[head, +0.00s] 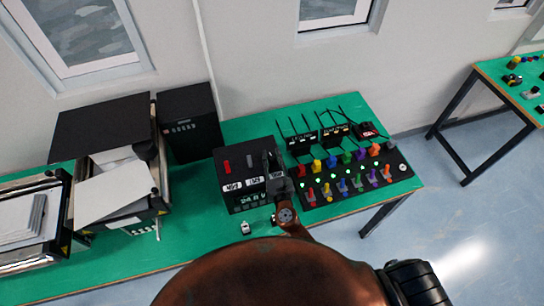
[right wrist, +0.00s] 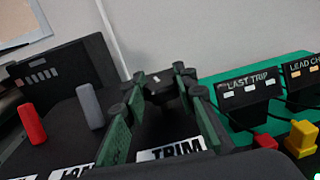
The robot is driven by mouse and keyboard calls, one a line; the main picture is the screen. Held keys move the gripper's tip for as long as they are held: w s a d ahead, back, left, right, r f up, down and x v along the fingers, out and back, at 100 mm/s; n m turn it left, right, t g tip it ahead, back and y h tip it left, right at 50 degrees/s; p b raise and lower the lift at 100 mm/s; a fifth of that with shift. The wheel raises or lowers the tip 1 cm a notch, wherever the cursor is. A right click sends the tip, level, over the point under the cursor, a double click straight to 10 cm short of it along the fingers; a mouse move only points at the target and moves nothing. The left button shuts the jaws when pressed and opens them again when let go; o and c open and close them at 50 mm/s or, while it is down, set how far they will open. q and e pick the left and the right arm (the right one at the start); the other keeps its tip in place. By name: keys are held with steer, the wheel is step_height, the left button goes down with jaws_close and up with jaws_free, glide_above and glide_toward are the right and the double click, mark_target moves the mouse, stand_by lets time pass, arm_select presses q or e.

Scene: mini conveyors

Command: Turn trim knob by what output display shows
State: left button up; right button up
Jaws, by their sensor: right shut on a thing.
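The black control box (head: 228,198) stands on the green table. In the right wrist view, a white TRIM label (right wrist: 172,150) lies in front of the dark trim knob (right wrist: 158,84), which has a small pale mark on top. My right gripper (head: 273,172) is over the box's right side and shut on this knob; its green-padded fingers (right wrist: 160,108) flank it. In the head view the gripper mostly hides the knob. A display with small greenish characters (head: 250,200) is on the box's front; I cannot read it reliably. My left gripper is out of view.
A red lever (head: 227,166) and a grey lever (right wrist: 90,105) rise left of the knob. A black panel with coloured switches (head: 335,195) is close on the right, with small signs behind, one reading LAST TRIP (right wrist: 248,88). Conveyors (head: 105,215) stand left. A small white item (head: 245,228) lies in front.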

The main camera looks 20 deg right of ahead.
steer(key=o, duration=1.2)
steer(key=s, duration=1.2)
steer(key=shift+a, duration=0.35)
